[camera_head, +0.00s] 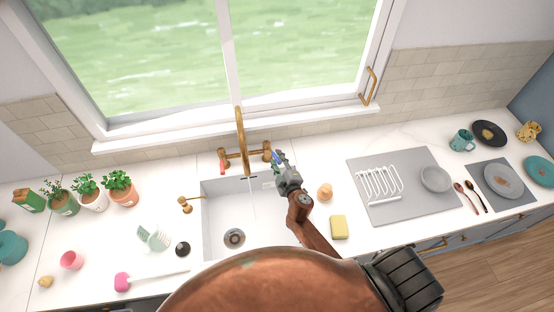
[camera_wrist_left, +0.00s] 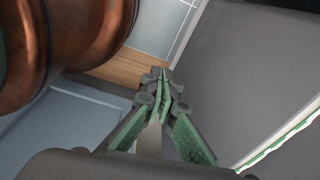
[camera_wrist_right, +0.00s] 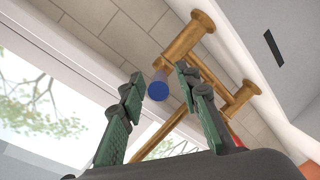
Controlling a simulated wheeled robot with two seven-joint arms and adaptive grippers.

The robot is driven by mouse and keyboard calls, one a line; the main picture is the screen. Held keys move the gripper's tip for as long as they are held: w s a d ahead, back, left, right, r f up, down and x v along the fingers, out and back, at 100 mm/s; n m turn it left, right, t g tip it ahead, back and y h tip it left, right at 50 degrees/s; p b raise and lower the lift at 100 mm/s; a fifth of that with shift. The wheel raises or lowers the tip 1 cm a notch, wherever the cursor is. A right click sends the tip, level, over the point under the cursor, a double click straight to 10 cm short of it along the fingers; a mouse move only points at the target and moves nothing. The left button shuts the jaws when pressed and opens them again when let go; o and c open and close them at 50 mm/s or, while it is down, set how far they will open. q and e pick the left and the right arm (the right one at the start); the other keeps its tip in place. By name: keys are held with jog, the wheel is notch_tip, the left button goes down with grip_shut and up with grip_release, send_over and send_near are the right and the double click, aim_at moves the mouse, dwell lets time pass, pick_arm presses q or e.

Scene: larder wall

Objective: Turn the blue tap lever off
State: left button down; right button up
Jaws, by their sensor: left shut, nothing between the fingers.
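The brass tap (camera_head: 241,135) stands behind the white sink, with a red lever (camera_head: 221,166) on its left and a blue lever (camera_head: 274,155) on its right. A thin pale stream seems to fall from the spout. My right gripper (camera_head: 279,158) is at the blue lever and partly hides it. In the right wrist view the blue round end of the lever (camera_wrist_right: 158,91) shows between the two spread fingers of this gripper (camera_wrist_right: 159,76), with gaps beside it. My left gripper (camera_wrist_left: 163,88) is shut and empty, away from the tap, and shows only in its wrist view.
The sink (camera_head: 212,215) lies below the tap. A wooden knob-like item (camera_head: 324,191) and a yellow sponge (camera_head: 339,227) stand right of my right arm. A grey drying mat (camera_head: 395,210) is further right. Potted plants (camera_head: 119,186) stand at the left, and the window sill (camera_head: 180,134) is behind.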

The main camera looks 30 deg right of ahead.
jog(key=shift+w, duration=0.1)
jog(key=shift+c, duration=0.4)
grip_shut()
jog(key=shift+f, duration=0.1)
